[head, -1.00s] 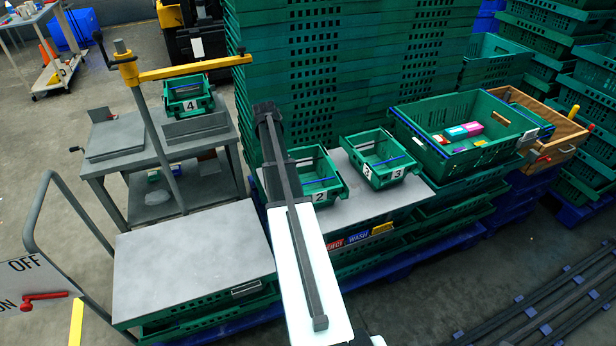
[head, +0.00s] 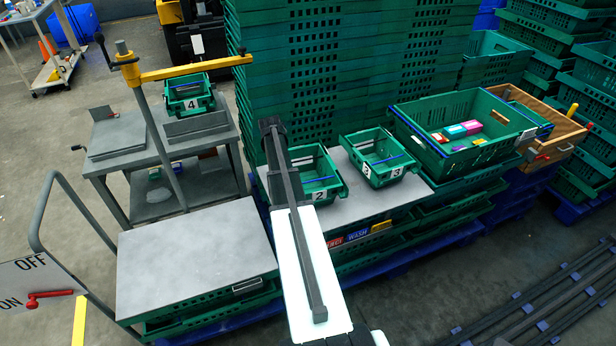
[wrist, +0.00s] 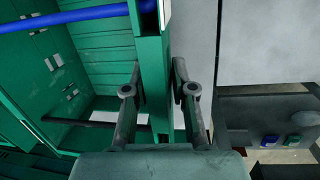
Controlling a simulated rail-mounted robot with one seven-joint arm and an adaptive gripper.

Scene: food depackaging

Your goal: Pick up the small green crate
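Small green crates with blue bars stand on grey surfaces in the head view: crate 2 (head: 327,187) beside my arm, crate 3 (head: 392,174) to its right, and crate 4 (head: 190,92) on the cart at the back left. In the wrist view my gripper (wrist: 158,88) straddles a green crate wall (wrist: 154,60), one finger on the crate's inner side and one outside. The fingers are apart; contact with the wall is not clear. The blue bar (wrist: 75,16) crosses that crate. My arm hides the gripper in the head view.
A larger green crate (head: 499,106) with colourful packs stands at the right, beside a wooden box (head: 540,128). Tall green crate stacks rise behind. An empty grey tabletop (head: 190,255) lies at the front left. A yellow-armed post (head: 160,130) stands near the cart.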

